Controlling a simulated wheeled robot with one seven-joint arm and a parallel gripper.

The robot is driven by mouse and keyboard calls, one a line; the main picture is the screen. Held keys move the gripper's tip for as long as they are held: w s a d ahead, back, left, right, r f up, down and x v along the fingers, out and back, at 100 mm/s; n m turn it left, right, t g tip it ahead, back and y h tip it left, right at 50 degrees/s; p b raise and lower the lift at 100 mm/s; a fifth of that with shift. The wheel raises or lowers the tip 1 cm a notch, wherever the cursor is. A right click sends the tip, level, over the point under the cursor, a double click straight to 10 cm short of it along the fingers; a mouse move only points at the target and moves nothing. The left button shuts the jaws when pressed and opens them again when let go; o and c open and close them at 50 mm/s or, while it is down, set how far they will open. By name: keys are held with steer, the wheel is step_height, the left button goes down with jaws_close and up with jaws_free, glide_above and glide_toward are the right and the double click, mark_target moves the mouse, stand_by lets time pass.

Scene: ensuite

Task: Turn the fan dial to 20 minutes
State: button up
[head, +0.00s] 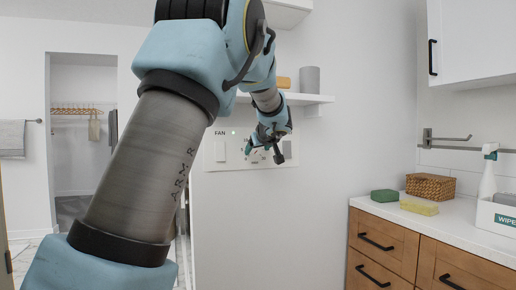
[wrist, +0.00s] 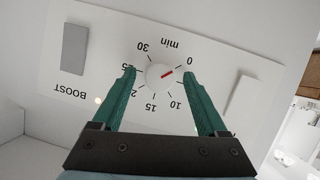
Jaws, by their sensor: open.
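The fan dial (wrist: 158,84) is a round white knob with a red pointer mark on a white wall panel (wrist: 95,85). Its scale shows upside down in the wrist view, with the mark directed toward 0. My gripper (wrist: 160,72) is open, its two green fingers on either side of the knob, with a visible gap on each side. The left finger partly covers the 25 label, and the right finger hides the scale between 0 and 10. In the head view my gripper (head: 264,149) is in front of the panel (head: 221,164) marked FAN and hides much of the dial.
The panel also carries a grey BOOST switch (wrist: 75,49) and a pale switch (wrist: 241,98). A wall shelf (head: 309,99) with a grey cup (head: 310,79) is above the panel. A counter (head: 382,206) with sponges and a basket (head: 431,187) stands at right.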

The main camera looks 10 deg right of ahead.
jaws_close()
stand_by(0.6)
